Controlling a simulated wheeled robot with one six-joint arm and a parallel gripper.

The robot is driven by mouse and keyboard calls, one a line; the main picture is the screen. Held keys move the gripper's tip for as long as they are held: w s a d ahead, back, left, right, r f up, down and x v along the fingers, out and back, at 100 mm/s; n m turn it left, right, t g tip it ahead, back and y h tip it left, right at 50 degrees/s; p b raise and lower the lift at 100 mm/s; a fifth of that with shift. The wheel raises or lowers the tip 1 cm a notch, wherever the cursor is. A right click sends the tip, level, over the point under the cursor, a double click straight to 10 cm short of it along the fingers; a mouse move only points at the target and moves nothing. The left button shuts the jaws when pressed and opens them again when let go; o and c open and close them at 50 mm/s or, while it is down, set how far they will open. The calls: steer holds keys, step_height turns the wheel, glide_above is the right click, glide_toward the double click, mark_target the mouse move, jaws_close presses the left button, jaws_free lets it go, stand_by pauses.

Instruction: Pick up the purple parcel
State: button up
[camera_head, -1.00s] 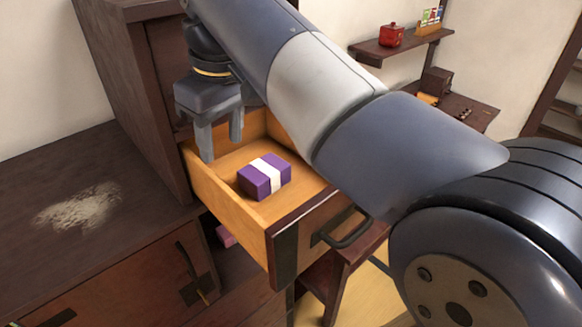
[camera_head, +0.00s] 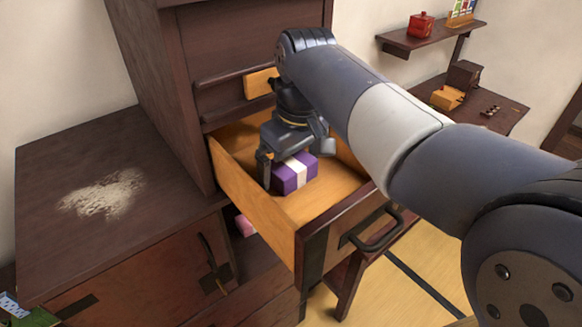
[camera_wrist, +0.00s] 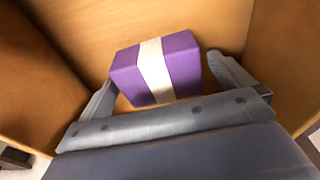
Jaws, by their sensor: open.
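The purple parcel (camera_head: 286,178), with a white band around it, lies inside the open wooden drawer (camera_head: 343,208). My gripper (camera_head: 292,174) is open and lowered into the drawer at the parcel. In the wrist view the parcel (camera_wrist: 181,68) sits ahead of the gripper (camera_wrist: 160,85), with one finger to its left and one to its right. I cannot tell whether either finger touches it. In the head view the gripper body hides part of the parcel, and the far finger is hard to make out.
The drawer walls stand close around the gripper. A dark low cabinet (camera_head: 60,215) with a pale powdery patch (camera_head: 103,194) is at left. A pink object (camera_head: 244,226) lies below the drawer. A shelf with a red container (camera_head: 421,25) is at upper right.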

steer(key=shift+c, duration=0.4)
steer(key=c, duration=1)
